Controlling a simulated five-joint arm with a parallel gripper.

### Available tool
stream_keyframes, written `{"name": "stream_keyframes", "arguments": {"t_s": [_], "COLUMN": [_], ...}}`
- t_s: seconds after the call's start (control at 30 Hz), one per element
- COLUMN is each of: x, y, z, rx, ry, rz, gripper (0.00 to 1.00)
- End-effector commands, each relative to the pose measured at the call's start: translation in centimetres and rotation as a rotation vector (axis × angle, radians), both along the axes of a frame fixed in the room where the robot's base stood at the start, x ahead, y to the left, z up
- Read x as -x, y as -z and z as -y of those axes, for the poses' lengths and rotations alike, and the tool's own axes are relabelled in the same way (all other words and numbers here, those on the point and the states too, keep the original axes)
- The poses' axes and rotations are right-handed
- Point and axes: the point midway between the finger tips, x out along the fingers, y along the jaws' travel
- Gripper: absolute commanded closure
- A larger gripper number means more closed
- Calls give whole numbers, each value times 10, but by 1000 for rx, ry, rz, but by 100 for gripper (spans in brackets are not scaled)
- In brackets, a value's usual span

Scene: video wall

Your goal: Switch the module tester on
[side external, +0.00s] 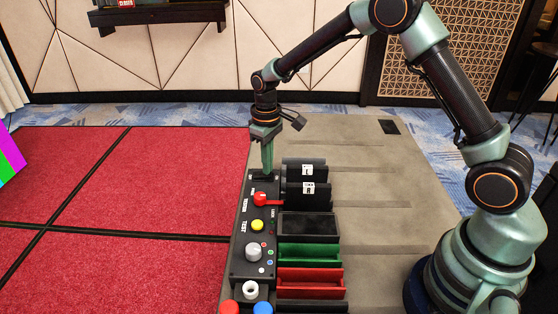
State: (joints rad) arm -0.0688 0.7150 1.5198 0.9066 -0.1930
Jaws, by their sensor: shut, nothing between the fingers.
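My gripper (267,168) is shut and empty, pointing straight down over this far end. Its tip is at or just above the switch area; I cannot tell whether it touches. The tip hides part of the switch, so its position is unclear.
Two black modules (292,168) with white labels stand right of the panel. Nearer are a black tray (308,237), a green tray (310,262) and a red tray (310,293). Red (230,307) and blue (263,308) round parts sit at the near end. The grey surface at right is mostly clear.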

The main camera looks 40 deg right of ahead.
Motion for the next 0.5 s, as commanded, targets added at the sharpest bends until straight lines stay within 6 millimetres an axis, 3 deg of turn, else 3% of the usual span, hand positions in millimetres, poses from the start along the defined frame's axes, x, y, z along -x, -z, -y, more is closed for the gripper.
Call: {"name": "stream_keyframes", "arguments": {"t_s": [0.5], "x": [0], "y": [7], "z": [0], "rx": [0], "ry": [0], "rz": [-1], "gripper": [100]}}
